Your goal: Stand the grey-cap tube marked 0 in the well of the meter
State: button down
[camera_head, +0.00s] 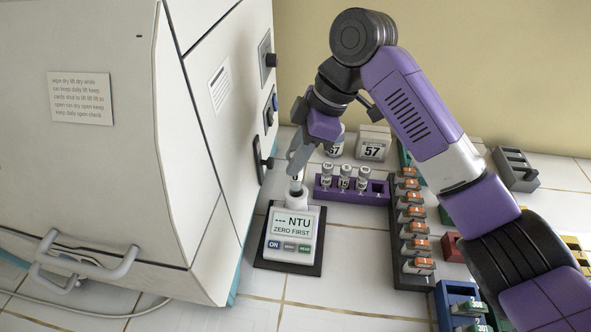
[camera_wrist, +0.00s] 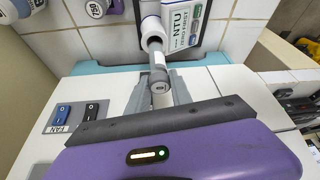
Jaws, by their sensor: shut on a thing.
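The grey-cap tube (camera_wrist: 158,76) is between the fingers of my gripper (camera_wrist: 158,92). Its cap end faces the wrist camera and carries a small mark that looks like 0. In the head view my gripper (camera_head: 297,165) points down over the meter (camera_head: 291,238), shut on the tube. The tube's lower end lines up with the white round well (camera_head: 297,197) at the back of the meter, which also shows in the wrist view (camera_wrist: 153,40). I cannot tell how deep the tube is in the well. The meter's screen reads "--- NTU ZERO FIRST".
A purple rack (camera_head: 350,194) with several grey-cap tubes stands right of the meter. The white incubator (camera_head: 110,150) rises close on the left. Tiles in front are clear.

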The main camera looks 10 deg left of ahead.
jog(key=shift+f, duration=2.35)
jog(key=shift+f, duration=0.6)
jog(key=c, duration=1.1)
grip_release()
jog(key=shift+c, duration=0.2)
jog(key=shift+r, duration=0.6)
jog(key=b+v, duration=0.1)
jog(key=v, duration=1.1)
